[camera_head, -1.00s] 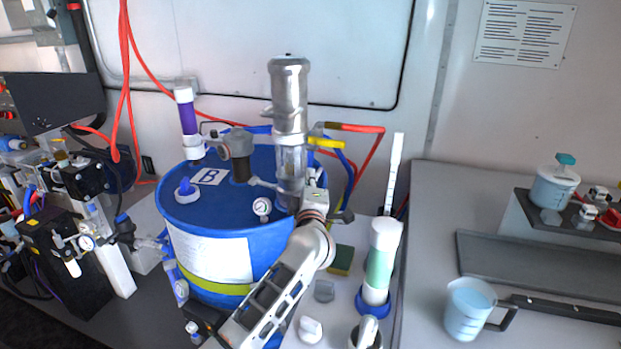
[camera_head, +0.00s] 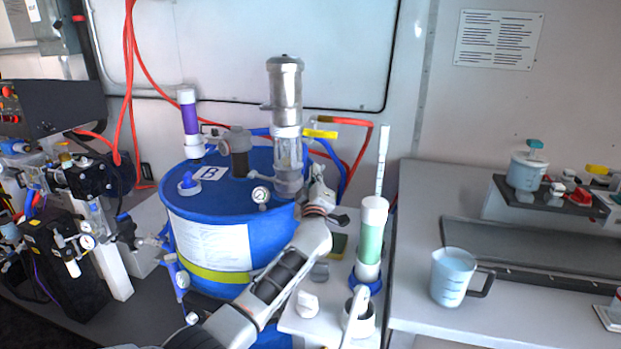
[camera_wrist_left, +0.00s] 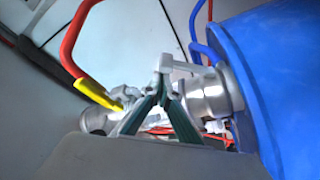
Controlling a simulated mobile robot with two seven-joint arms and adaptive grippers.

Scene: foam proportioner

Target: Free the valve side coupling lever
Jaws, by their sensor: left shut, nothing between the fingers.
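My left gripper (camera_head: 317,168) is in front of and to the right of the metal pump (camera_head: 285,95) on the blue drum (camera_head: 210,230). In the left wrist view its fingers (camera_wrist_left: 162,88) are shut with nothing between them. Their tips are close to a pale lever-like bar (camera_wrist_left: 183,66) and the metal coupling parts (camera_wrist_left: 130,94); I cannot tell whether they touch. A valve with a yellow handle (camera_head: 320,133) and a red hose is by the pump; the handle shows left of the fingers in the left wrist view (camera_wrist_left: 97,92). The fingers partly hide the coupling.
A cylinder with green content (camera_head: 369,240) and a white jug (camera_head: 358,318) stand right of my arm. A clear jug (camera_head: 453,275) stands on the right bench, whose front is clear.

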